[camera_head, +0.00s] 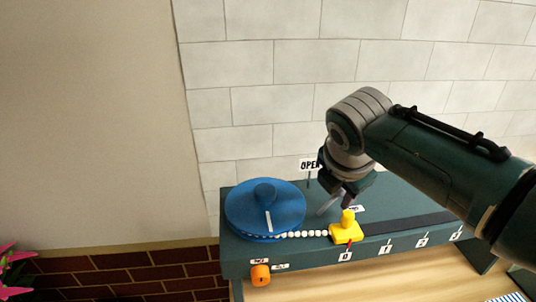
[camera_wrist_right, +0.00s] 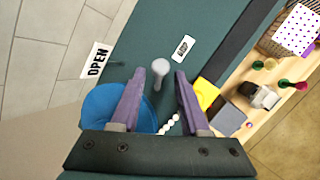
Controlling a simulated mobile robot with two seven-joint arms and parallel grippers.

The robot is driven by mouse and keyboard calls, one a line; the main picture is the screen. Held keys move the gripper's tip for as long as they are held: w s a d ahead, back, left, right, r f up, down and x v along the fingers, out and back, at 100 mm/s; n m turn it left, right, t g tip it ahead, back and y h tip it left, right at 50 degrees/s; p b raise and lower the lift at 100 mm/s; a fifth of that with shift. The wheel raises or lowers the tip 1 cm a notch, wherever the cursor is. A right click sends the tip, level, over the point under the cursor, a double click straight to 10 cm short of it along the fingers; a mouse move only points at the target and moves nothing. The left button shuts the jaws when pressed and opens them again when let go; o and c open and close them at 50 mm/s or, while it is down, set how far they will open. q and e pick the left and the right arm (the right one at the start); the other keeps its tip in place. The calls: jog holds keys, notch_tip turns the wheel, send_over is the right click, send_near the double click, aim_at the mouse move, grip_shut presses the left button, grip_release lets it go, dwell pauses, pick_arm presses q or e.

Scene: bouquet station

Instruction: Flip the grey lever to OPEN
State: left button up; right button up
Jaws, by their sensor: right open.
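The grey lever (camera_head: 327,206) stands on top of the dark green bench unit, between the blue reel and the yellow block. In the right wrist view its rounded grey end (camera_wrist_right: 159,69) shows between my fingers, with space on both sides. An OPEN sign (camera_head: 310,165) stands behind it; it also shows left of the lever in the wrist view (camera_wrist_right: 96,60). A second small label (camera_head: 356,209) lies to the lever's right, its text unreadable. My right gripper (camera_head: 341,193) is open just above the lever, partly covering it in the head view. My left gripper is not in view.
The blue reel (camera_head: 245,212) is left of the lever, with a white bead chain (camera_head: 312,234) running to the yellow block (camera_head: 346,233). An orange knob (camera_head: 260,275) is on the unit's front. A tiled wall (camera_head: 260,100) rises behind. Pink flowers (camera_head: 8,258) are far left.

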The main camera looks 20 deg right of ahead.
jog(key=shift+b+x, duration=0.4)
jog(key=shift+x, duration=0.9)
jog(key=shift+c, duration=0.3)
grip_shut()
